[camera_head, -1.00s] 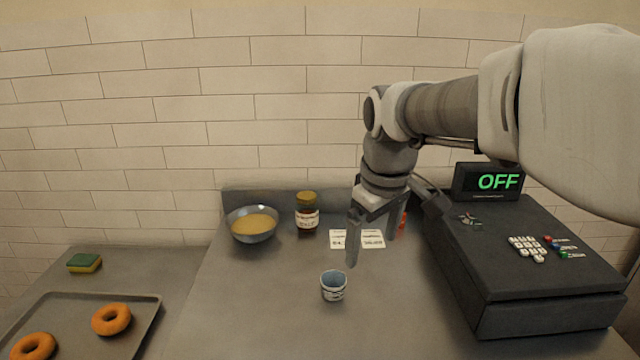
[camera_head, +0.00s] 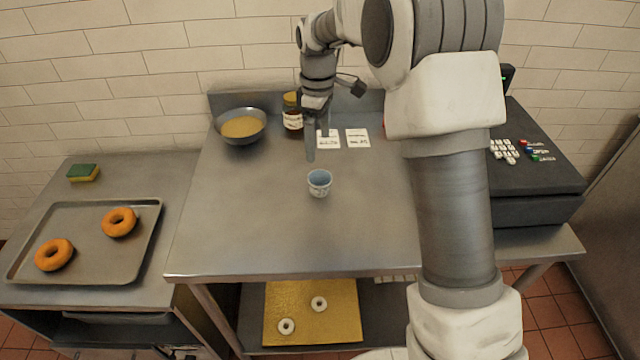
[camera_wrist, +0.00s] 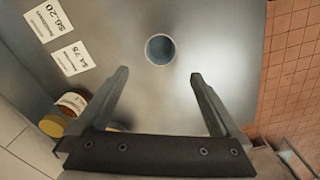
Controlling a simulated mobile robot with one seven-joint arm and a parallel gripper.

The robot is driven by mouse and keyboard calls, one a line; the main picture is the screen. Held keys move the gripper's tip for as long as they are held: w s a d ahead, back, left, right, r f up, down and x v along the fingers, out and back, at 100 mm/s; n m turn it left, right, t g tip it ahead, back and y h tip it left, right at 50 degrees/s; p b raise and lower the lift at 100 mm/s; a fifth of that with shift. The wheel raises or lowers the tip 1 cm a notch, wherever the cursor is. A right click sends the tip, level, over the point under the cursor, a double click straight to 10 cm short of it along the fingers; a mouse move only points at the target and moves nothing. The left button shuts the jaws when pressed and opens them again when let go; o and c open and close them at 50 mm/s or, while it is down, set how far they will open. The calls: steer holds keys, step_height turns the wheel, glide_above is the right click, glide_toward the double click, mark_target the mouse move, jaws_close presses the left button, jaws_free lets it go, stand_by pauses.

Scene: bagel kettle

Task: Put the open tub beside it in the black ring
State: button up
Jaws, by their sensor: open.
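A small open tub (camera_head: 320,184), white with dark markings and a blue inside, stands upright on the steel table. In the wrist view the tub (camera_wrist: 160,49) shows from above as a round opening, beyond the fingertips and between their lines. My gripper (camera_head: 318,148) is open and empty, above the table just behind the tub and apart from it. In the wrist view my gripper (camera_wrist: 159,75) has its two fingers spread wide. I cannot make out a black ring in either view.
A bowl (camera_head: 240,127), a jar (camera_head: 292,116) and price cards (camera_head: 357,138) stand at the back. A dark cash register (camera_head: 535,180) is on the right. A tray (camera_head: 140,262) with bagels lies left. A yellow board (camera_head: 310,290) is on the shelf below. The front tabletop is clear.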

glide_toward(320, 179)
steer(key=shift+s+a+f, duration=0.25)
steer(key=shift+s+f, duration=0.65)
steer(key=shift+s, duration=0.15)
steer(key=shift+s+d+f, duration=0.1)
steer(key=shift+f, duration=1.4)
steer(key=shift+s+d+f, duration=0.1)
steer(key=shift+f, duration=1.35)
steer(key=shift+c, duration=0.2)
steer(key=c, duration=1.4)
